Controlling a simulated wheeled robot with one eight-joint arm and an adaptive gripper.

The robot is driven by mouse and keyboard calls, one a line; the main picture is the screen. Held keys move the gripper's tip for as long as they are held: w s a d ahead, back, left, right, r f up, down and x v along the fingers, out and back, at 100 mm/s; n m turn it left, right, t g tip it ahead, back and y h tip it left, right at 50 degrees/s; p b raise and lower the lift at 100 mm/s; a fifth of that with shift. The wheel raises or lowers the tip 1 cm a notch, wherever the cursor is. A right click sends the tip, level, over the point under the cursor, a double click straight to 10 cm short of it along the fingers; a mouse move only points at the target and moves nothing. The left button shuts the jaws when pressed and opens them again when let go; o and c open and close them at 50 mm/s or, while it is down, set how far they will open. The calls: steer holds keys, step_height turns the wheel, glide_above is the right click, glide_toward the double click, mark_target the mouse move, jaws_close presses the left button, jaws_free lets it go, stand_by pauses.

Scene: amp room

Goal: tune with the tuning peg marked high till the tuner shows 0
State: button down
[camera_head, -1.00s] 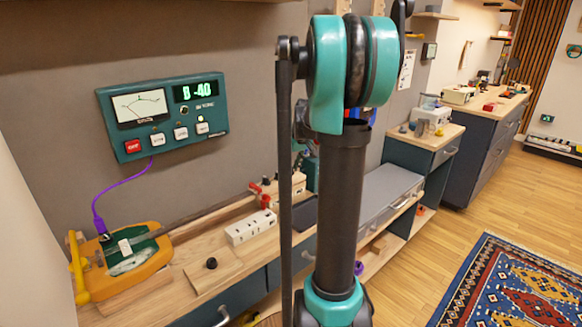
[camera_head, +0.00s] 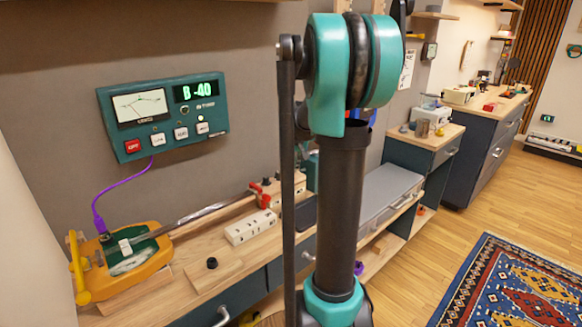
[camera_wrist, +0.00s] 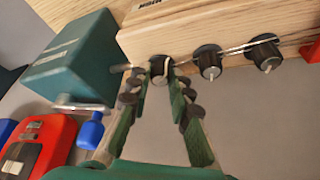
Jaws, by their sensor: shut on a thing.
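The tuner (camera_head: 150,117) is a teal box on the wall at the left of the head view. Its green display (camera_head: 196,91) reads B -40. The stringed instrument (camera_head: 150,265) has an orange and green body and lies on the bench, its neck running right. In the wrist view, its wooden headstock (camera_wrist: 190,30) carries three dark tuning pegs in a row. My gripper (camera_wrist: 160,77) is shut on the leftmost tuning peg (camera_wrist: 159,66). The middle peg (camera_wrist: 208,62) and right peg (camera_wrist: 265,52) are free. The headstock lettering is cut off and hard to read. My arm hides my gripper in the head view.
A teal block (camera_wrist: 75,60) stands close left of the headstock in the wrist view. Red and blue items lie below it. On the bench are a white power strip (camera_head: 250,227) and a wooden board with a black knob (camera_head: 211,263). A patterned rug (camera_head: 515,285) lies on open floor at right.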

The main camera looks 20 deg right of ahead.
steer(key=m, duration=0.2)
steer(key=m+h, duration=0.1)
steer(key=m, duration=0.1)
steer(key=m+h, duration=0.1)
steer(key=m, duration=0.1)
steer(key=shift+w+a+g, duration=0.1)
steer(key=shift+a+g, duration=0.15)
steer(key=shift+g, duration=0.15)
steer(key=m+g+h, duration=0.1)
steer(key=m, duration=0.5)
steer(key=shift+w+g+h, duration=0.1)
steer(key=shift+g+h, duration=0.3)
steer(key=shift+m, duration=0.3)
steer(key=c, duration=1.4)
jaws_free()
steer(key=shift+o, duration=0.2)
steer(key=shift+a, duration=0.1)
steer(key=v, duration=1.2)
steer(key=shift+w, duration=0.1)
